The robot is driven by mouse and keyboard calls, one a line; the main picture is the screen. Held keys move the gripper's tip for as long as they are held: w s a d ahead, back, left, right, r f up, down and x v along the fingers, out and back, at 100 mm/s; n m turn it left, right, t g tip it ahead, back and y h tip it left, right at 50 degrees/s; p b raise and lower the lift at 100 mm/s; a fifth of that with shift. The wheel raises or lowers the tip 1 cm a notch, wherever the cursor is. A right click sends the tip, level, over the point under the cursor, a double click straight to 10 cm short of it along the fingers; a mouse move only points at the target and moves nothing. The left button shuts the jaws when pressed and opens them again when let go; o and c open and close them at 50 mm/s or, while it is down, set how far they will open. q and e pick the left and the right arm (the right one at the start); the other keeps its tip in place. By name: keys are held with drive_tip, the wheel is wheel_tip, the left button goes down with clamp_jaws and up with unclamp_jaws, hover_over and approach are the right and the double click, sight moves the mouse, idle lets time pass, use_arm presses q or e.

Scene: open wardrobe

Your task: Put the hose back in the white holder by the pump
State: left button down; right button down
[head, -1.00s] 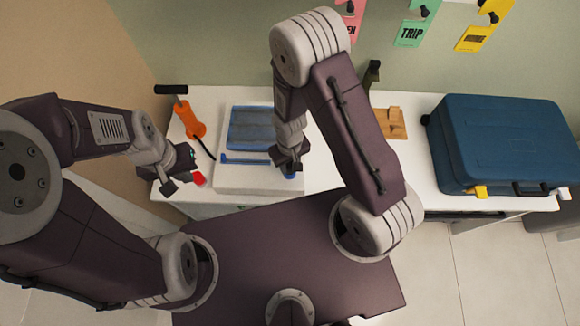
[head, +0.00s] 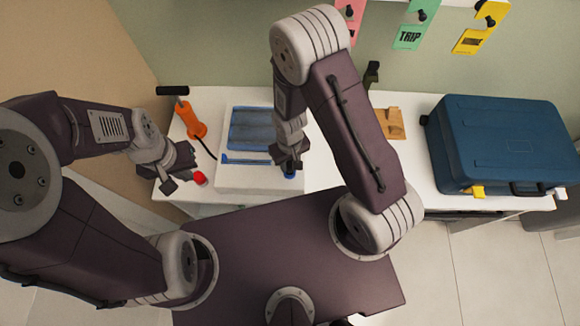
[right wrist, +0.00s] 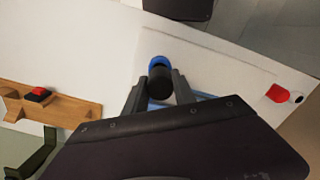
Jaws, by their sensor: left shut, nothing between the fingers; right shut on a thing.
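The orange pump (head: 193,121) with a black T-handle stands at the left of the white surface in the head view. A thin black hose (head: 207,149) runs from it down toward a white tray (head: 262,182). I cannot make out a separate white holder. My left gripper (head: 178,177) is shut and empty, below the pump and beside a small red piece (head: 200,178). My right gripper (head: 290,166) is shut on a black cylinder with a blue end (right wrist: 158,64), over the tray's right part. The cylinder's blue end (head: 289,174) also shows in the head view.
A wooden block (head: 391,123) stands right of my right arm. A large blue case (head: 497,145) fills the right end. Coloured tags (head: 411,33) hang at the back.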

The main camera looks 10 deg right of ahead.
sight(290, 162)
drive_tip(key=shift+r+p, duration=1.55)
drive_tip(key=shift+r, duration=0.35)
